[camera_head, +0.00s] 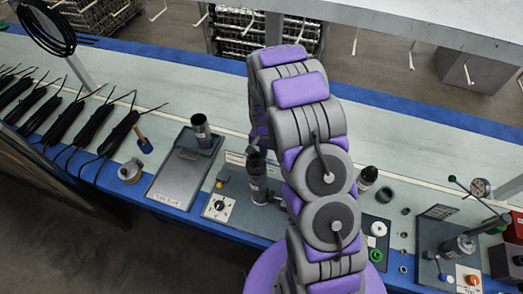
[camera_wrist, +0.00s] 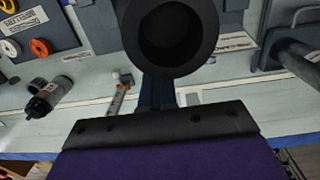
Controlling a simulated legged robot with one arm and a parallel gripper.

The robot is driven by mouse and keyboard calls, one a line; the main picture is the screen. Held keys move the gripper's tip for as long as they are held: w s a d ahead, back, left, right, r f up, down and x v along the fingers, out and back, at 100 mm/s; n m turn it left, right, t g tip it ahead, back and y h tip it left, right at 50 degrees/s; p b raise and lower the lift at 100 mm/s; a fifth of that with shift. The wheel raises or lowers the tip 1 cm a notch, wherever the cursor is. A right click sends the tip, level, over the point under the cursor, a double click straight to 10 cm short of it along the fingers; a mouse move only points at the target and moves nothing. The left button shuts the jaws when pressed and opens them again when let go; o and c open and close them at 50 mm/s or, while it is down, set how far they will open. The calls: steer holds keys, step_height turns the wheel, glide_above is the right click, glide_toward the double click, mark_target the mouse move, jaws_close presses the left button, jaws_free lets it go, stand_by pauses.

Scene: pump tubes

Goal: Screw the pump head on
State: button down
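A dark upright cylinder (camera_head: 257,178), which looks like a pump tube, stands on the bench left of my arm in the head view. My arm covers part of the space beside it, and my gripper's fingertips are hidden there. In the wrist view, a dark hollow round part (camera_wrist: 170,35) is at the top centre, with its open end facing the camera. A black-edged purple part of my gripper fills the bottom of that view. I cannot tell whether the round part is held, or which piece is the pump head.
A grey plate (camera_head: 180,172) with an upright tube (camera_head: 201,130) lies left, near a knob panel (camera_head: 218,207). A fixture with a tube (camera_head: 458,246) stands far right. Black cables (camera_head: 65,122) lie far left.

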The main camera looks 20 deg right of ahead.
steer(key=m, duration=0.1)
steer(key=s+m, duration=0.1)
steer(key=m, duration=0.1)
steer(key=shift+s+d, duration=0.25)
steer(key=shift+d, duration=0.15)
steer(key=c, duration=1.8)
jaws_free()
steer(key=shift+c, duration=0.2)
steer(key=shift+o, duration=0.7)
